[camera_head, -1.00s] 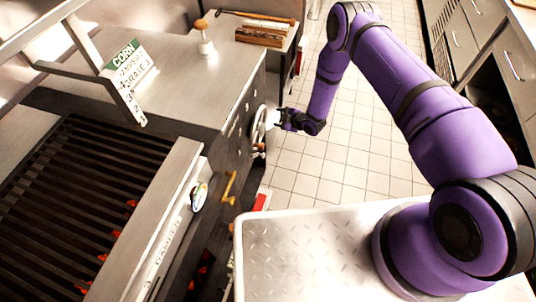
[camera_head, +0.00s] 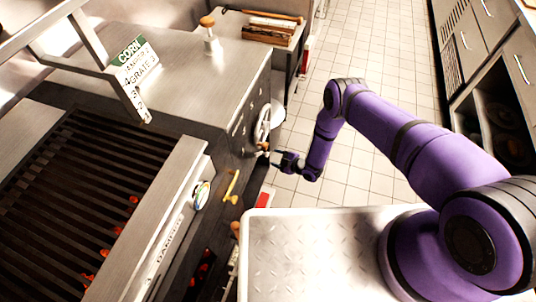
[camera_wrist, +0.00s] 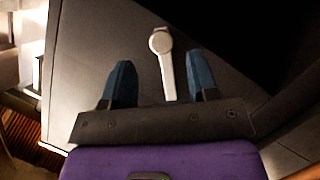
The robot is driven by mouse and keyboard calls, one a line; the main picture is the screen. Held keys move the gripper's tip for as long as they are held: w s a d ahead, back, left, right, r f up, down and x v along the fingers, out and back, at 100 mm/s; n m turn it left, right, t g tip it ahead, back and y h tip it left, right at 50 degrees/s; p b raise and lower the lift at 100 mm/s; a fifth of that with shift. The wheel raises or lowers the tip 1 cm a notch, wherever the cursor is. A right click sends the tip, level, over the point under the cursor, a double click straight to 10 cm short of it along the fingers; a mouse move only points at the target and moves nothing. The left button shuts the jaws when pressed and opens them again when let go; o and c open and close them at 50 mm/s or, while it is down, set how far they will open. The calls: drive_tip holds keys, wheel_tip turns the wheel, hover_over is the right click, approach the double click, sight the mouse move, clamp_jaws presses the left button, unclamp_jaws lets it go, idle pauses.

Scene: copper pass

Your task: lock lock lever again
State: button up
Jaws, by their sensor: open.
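In the wrist view a pale grey lever (camera_wrist: 166,72) with a round hub at its far end stands out against a dark grey panel. It appears to be the lock lever. My gripper (camera_wrist: 161,64) is open, with one blue finger on each side of the lever's shaft and visible gaps between. In the head view my gripper (camera_head: 273,157) is at the front of the steel cabinet, beside a small lever with an orange-brown knob (camera_head: 263,147). The fingertips are small and dark there, so contact cannot be told.
A pale handwheel (camera_head: 262,124) is just beyond my gripper on the cabinet front. A yellow handle (camera_head: 231,187) sits nearer, beside the grill (camera_head: 85,185) with glowing coals. A sign (camera_head: 135,62) stands on the cabinet. The tiled floor (camera_head: 350,60) is open to the right.

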sight(267, 154)
drive_tip(key=shift+x, duration=2.9)
clamp_jaws()
